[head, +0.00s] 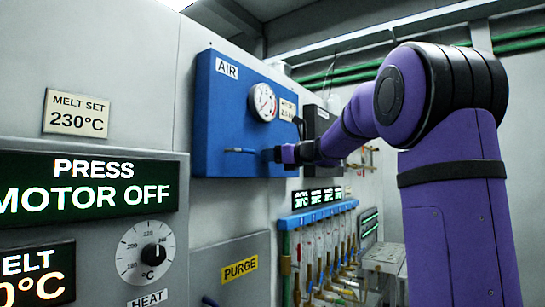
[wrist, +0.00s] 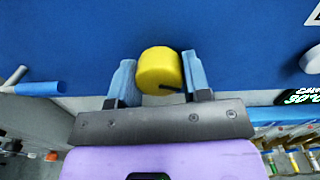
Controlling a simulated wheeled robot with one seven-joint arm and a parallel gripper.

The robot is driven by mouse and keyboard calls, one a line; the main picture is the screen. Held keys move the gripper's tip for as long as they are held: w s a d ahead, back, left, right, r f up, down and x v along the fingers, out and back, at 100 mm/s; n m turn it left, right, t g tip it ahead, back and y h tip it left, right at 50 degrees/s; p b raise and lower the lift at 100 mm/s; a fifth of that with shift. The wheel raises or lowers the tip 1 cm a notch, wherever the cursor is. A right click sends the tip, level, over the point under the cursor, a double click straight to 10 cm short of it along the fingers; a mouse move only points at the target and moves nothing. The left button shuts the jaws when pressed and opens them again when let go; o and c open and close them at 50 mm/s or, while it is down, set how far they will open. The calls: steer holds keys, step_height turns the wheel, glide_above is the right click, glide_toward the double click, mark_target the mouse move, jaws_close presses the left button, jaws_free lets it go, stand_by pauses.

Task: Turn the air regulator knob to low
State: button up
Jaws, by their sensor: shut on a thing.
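The air regulator knob is a yellow round knob (wrist: 160,68) on the blue panel, seen in the wrist view. A dark pointer mark shows on its lower right part. My gripper (wrist: 158,72) has one finger on each side of the knob and is shut on it. In the head view my gripper (head: 281,154) is at the lower part of the blue AIR panel (head: 215,110), and the knob is hidden behind it. No low marking can be read near the knob.
A blue lever (head: 239,150) sticks out left of my gripper; it also shows in the wrist view (wrist: 40,88). A round gauge (head: 264,102) is above my gripper. A blue manifold with hoses (head: 320,215) is below right. A heat dial (head: 146,252) is at lower left.

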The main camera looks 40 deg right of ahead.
steer(key=n, duration=0.5)
steer(key=shift+n, duration=0.3)
steer(key=n, duration=1)
steer(key=shift+r+n, duration=0.1)
steer(key=shift+n, duration=0.2)
steer(key=n, duration=0.5)
steer(key=shift+n+h, duration=0.3)
steer(key=shift+n, duration=0.1)
steer(key=o, duration=0.9)
steer(key=shift+o, duration=0.2)
